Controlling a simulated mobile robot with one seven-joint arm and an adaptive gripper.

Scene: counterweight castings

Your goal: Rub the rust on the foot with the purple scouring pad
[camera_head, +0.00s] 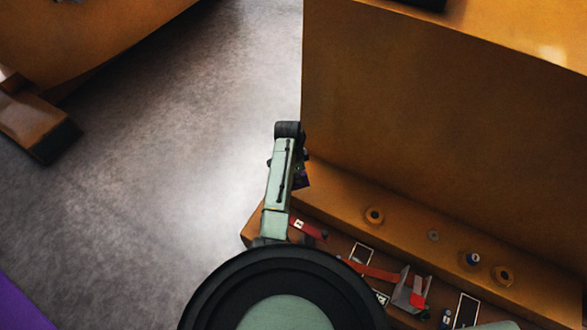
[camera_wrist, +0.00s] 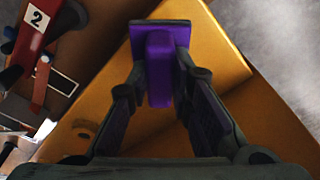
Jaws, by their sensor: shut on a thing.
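The purple scouring pad (camera_wrist: 178,32) has a flat plate and a purple grip block. My gripper (camera_wrist: 158,75) is shut on that block in the wrist view, with the plate beyond the fingertips. The orange foot (camera_head: 335,191) runs along the base of the big casting. It lies under and around the pad in the wrist view (camera_wrist: 218,62). I cannot tell whether the pad touches it. I cannot make out a distinct rust patch.
The tall orange casting wall (camera_head: 430,110) rises right of my gripper. A brown surface holds a red-handled tool (camera_head: 375,271), a grey and red tool (camera_head: 410,293) and framed labels. Bolt holes (camera_head: 375,215) dot the foot. Grey floor (camera_head: 190,130) is open at the left.

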